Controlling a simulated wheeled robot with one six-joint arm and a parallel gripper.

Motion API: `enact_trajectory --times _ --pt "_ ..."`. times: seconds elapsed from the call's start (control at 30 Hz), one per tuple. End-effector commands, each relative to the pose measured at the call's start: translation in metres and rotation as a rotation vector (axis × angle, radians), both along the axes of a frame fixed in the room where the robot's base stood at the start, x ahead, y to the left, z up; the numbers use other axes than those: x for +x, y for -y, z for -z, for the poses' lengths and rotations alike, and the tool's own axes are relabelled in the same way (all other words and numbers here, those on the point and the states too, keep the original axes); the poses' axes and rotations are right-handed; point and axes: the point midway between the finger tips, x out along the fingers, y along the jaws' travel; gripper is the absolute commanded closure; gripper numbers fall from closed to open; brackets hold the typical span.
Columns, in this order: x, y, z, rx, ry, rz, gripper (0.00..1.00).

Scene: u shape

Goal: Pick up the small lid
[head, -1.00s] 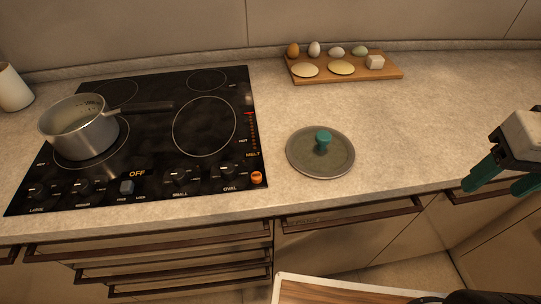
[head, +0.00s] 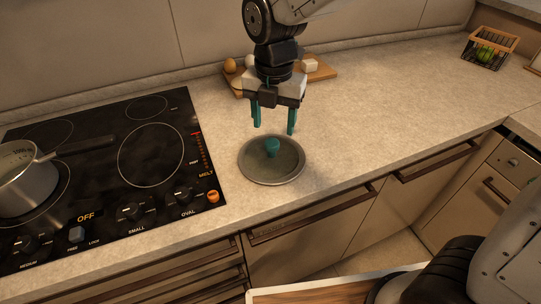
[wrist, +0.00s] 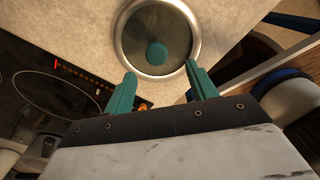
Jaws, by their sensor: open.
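The small lid (head: 258,171) is a round, grey glass-like disc with a metal rim and a teal knob (head: 272,147). It lies flat on the counter, right of the cooktop. In the wrist view the lid (wrist: 140,58) is at the top centre, with its knob (wrist: 156,54) just beyond the fingertips. My gripper (head: 273,130) points down above the lid with its two teal fingers apart and nothing between them. In the wrist view my gripper (wrist: 159,73) is open too, its fingertips near the lid's rim.
A black cooktop (head: 105,190) with a steel pot (head: 25,180) is at the left. A wooden board (head: 322,72) with eggs and a white block is behind my gripper. A wire basket (head: 488,50) stands at the far right. The counter right of the lid is clear.

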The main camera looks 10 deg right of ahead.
Motion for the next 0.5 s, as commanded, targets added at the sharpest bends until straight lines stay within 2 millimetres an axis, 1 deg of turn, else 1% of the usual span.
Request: enact_trajectory --times 0.07,0.33,0.5 --pt "0.001 -0.002 0.008 -0.001 -0.003 -0.022 0.43" --pt "0.002 -0.003 0.039 -0.002 -0.003 -0.021 0.43" --pt "0.004 -0.003 0.066 -0.002 -0.004 -0.02 0.43"
